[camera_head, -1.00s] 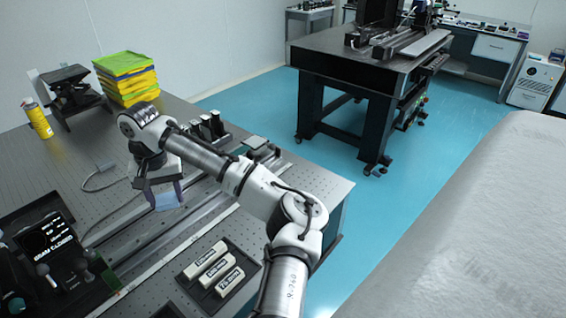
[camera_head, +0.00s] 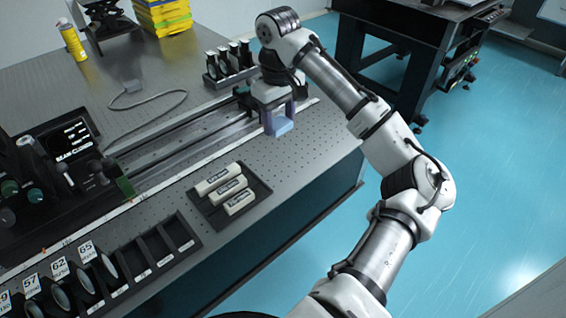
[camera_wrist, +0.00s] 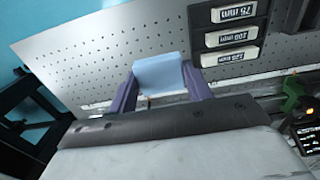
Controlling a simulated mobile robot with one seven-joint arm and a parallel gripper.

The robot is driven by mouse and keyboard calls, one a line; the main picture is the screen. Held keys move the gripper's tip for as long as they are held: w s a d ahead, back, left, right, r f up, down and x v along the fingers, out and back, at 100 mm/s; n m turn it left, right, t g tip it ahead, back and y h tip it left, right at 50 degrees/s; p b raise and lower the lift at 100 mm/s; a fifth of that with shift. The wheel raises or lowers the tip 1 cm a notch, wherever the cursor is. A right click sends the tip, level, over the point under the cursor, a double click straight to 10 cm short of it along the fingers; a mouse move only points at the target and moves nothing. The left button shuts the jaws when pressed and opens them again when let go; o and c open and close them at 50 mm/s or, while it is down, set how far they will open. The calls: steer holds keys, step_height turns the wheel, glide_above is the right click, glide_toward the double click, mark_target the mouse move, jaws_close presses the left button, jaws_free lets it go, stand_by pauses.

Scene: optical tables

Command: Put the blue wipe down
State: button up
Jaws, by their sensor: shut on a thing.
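The blue wipe (camera_wrist: 159,74) is a small light-blue cloth, held between the two purple fingers of my gripper (camera_wrist: 160,88) in the wrist view. In the head view my gripper (camera_head: 279,122) points down over the optical table, near the right end of the metal rail, and the wipe (camera_head: 278,127) shows between its fingers. I cannot tell the exact gap between the wipe and the perforated tabletop (camera_head: 310,150).
A black tray (camera_head: 206,209) with three labelled white boxes lies in front of the gripper. A rack of black holders (camera_head: 229,65) stands behind it. A slotted lens rack (camera_head: 146,252) and a control screen (camera_head: 68,142) are at left.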

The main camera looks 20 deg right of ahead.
mark_target(280, 169)
step_height(280, 169, down, 14)
steer(key=shift+p, duration=0.5)
steer(key=o, duration=0.9)
steer(key=shift+f, duration=0.15)
steer(key=shift+o, duration=0.2)
step_height(280, 169, up, 12)
steer(key=shift+r+b, duration=0.2)
steer(key=shift+b, duration=0.5)
